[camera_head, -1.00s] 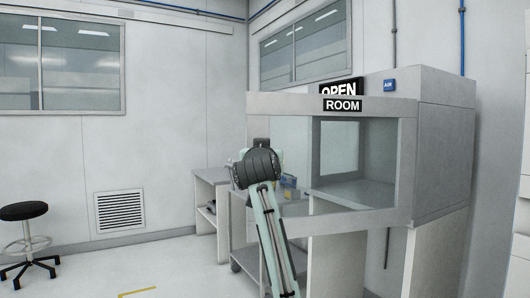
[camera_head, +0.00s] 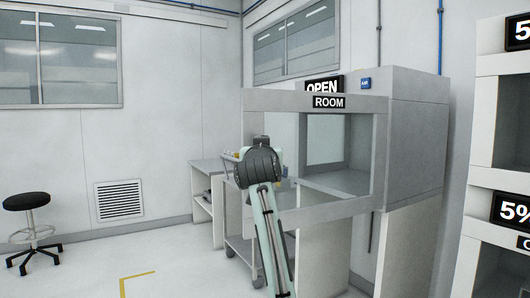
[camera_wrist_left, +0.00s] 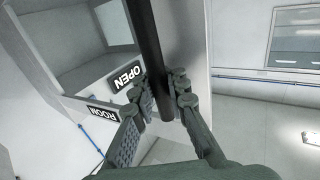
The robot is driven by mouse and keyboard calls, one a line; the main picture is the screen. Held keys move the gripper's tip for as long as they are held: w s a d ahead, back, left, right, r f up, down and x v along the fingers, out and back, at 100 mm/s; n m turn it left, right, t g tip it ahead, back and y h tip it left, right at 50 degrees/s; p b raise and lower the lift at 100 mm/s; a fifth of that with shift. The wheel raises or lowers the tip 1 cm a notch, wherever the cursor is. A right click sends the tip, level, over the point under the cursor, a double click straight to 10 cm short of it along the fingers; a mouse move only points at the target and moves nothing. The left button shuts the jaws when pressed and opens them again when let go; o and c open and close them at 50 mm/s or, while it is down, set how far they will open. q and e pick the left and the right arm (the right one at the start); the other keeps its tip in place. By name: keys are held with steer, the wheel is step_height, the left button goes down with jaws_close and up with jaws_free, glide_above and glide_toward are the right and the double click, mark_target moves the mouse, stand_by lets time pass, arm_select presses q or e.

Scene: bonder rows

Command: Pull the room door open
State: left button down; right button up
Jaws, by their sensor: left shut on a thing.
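The door (camera_head: 359,101) is a grey frame marked ROOM around a large see-through pane, on the front of a grey cabinet (camera_head: 420,140). How far it stands from the cabinet is hard to tell. In the left wrist view my left gripper (camera_wrist_left: 163,92) is shut on a dark straight bar, the door handle (camera_wrist_left: 144,30), with a finger on each side. The OPEN sign (camera_wrist_left: 126,75) shows beside it. In the head view my left wrist (camera_head: 258,165) hides the handle and fingertips. My right gripper is out of view.
A wheeled cart (camera_head: 238,228) and a low side table (camera_head: 204,172) stand left of the cabinet. White shelves (camera_head: 482,130) with percent signs stand close at the right. A black stool (camera_head: 27,201) is far left. The floor at front left is clear.

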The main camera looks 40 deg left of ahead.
arm_select(q)
steer(key=shift+s+a+f, duration=0.1)
steer(key=shift+s+a, duration=0.1)
steer(key=c, duration=1.7)
jaws_free()
steer(key=shift+s+a, duration=0.1)
steer(key=v, duration=1.2)
